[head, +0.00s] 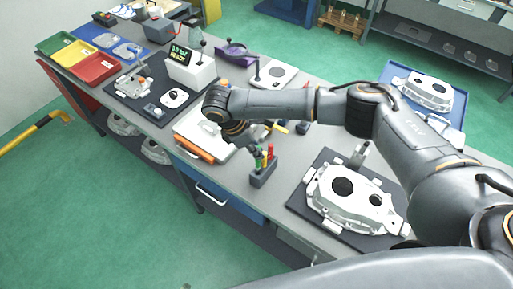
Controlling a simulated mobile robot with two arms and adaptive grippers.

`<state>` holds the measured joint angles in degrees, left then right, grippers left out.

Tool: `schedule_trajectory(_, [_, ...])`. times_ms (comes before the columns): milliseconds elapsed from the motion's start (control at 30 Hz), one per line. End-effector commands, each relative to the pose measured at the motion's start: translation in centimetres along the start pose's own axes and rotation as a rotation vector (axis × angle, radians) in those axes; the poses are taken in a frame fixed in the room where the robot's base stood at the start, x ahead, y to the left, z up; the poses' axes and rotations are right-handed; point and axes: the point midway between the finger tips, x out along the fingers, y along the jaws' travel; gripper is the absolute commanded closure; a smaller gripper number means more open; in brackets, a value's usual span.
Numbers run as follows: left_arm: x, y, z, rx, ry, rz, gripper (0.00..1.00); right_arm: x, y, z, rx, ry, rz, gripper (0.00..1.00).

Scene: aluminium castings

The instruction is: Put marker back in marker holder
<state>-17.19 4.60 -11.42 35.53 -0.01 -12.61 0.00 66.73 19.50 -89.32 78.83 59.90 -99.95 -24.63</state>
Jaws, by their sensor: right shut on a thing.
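The marker holder (262,178) is a small dark grey block standing on the bench near its front edge. Red, green and yellow markers (269,157) show upright at its top. My right gripper (259,144) is just above and behind the holder, pointing down and to the right. It is shut on a marker, which is small and mostly hidden by the fingers. I cannot tell whether that marker touches the holder. My left gripper is not in view.
A large aluminium casting (349,196) lies on a dark mat (309,213) to the right. A white board with orange tools (193,149) lies left of the holder. A dark mat with small parts (148,107) and coloured trays (97,69) are farther left. A blue tray (399,71) holds another casting.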

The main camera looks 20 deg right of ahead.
Motion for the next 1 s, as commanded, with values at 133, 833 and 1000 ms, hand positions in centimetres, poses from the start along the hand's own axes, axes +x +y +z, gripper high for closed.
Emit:
schedule_trajectory(133, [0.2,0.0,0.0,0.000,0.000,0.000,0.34,0.3,0.0,-0.2,0.000,0.000,0.000,1.00])
schedule_trajectory(833, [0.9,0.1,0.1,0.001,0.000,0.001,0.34,1.9,0.0,-0.9,0.000,0.001,-0.001,1.00])
schedule_trajectory(1000, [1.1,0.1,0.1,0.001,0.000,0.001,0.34,2.3,0.0,-1.0,-0.001,0.001,0.000,1.00])
